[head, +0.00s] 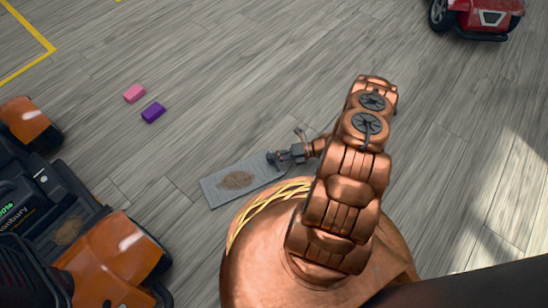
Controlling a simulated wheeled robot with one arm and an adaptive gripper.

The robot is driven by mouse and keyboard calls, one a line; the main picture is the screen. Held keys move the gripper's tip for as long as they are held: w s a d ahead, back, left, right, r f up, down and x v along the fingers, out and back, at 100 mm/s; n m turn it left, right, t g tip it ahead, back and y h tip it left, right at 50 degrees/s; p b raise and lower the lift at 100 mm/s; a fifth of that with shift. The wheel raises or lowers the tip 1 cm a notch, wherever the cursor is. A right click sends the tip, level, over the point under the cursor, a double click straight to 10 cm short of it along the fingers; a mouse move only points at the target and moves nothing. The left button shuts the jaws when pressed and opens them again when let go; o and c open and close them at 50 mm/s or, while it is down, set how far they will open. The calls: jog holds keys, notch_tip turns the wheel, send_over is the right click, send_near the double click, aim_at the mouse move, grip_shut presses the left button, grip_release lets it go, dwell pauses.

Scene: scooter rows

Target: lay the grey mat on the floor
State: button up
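The grey mat (214,192) is a flat, ribbed rectangle with a brown oval patch in its middle. It lies level, left of my arm in the head view. My gripper (272,158) is at the mat's right short end, its dark fingertips meeting or overlapping that edge. The fingers are too small to show whether they are closed on it. I cannot tell whether the mat rests on the floor (200,90) or is held just above it. Part of the mat's right end is hidden by the gripper.
A pink block (134,93) and a purple block (153,112) lie on the floor. A red vehicle (484,18) is at upper right. The floor between is clear.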

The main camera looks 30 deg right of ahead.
jog(key=shift+o, duration=0.8)
jog(key=shift+d, duration=0.1)
